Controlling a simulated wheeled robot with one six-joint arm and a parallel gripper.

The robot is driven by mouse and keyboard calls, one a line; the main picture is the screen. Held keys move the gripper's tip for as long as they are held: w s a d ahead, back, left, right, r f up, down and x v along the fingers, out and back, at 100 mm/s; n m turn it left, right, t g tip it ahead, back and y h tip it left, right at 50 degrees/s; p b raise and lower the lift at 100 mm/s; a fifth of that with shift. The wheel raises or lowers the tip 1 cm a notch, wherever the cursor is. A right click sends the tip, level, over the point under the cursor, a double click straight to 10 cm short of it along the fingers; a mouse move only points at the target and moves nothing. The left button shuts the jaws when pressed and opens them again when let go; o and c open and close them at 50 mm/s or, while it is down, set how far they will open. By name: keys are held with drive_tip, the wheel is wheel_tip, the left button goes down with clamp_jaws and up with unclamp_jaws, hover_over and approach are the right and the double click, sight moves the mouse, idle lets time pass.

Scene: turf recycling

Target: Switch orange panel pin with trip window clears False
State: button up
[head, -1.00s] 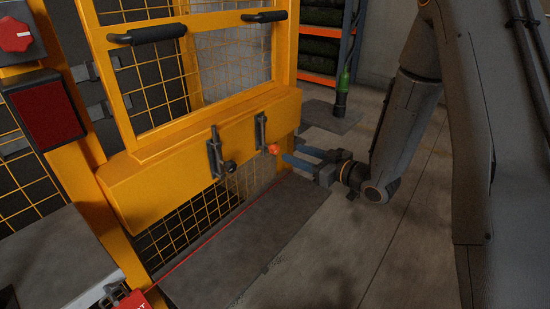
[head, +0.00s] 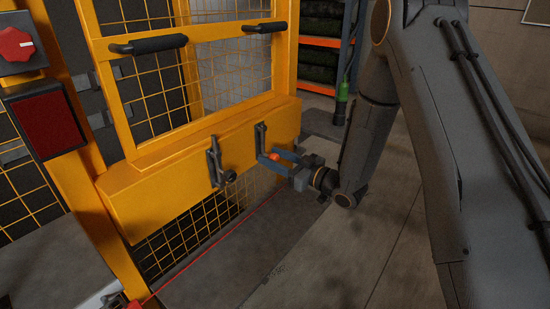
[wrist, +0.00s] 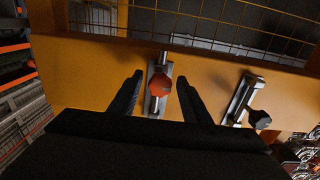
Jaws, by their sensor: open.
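The orange panel pin (head: 274,157) is an orange-red knob on an upright metal bracket on the yellow panel. In the wrist view the orange knob (wrist: 160,85) sits between the two dark fingers. My gripper (head: 272,160) is open, its fingers on either side of the knob near the panel; I cannot tell whether either finger touches it. It also shows from behind in the wrist view (wrist: 158,95). A second pin with a dark knob (head: 229,176) stands to the left on its own bracket; it appears at right in the wrist view (wrist: 259,119). No trip window readout is legible.
The yellow panel (head: 160,190) carries both pins below a mesh gate (head: 195,75) with two black handles. A red knob switch (head: 15,44) and a dark red screen (head: 46,122) are at left. A red line crosses the floor. Open floor (head: 390,230) lies at right.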

sight(264, 142)
drive_tip(key=shift+c, duration=0.2)
clamp_jaws()
drive_tip(key=shift+r+p, duration=1.15)
drive_tip(key=shift+r, duration=1.1)
drive_tip(key=shift+o, duration=0.2)
unclamp_jaws()
drive_tip(key=shift+s, duration=0.1)
drive_tip(key=shift+s+d, duration=0.15)
drive_tip(key=shift+d, duration=0.1)
drive_tip(key=b+v, duration=0.1)
drive_tip(key=v, duration=0.6)
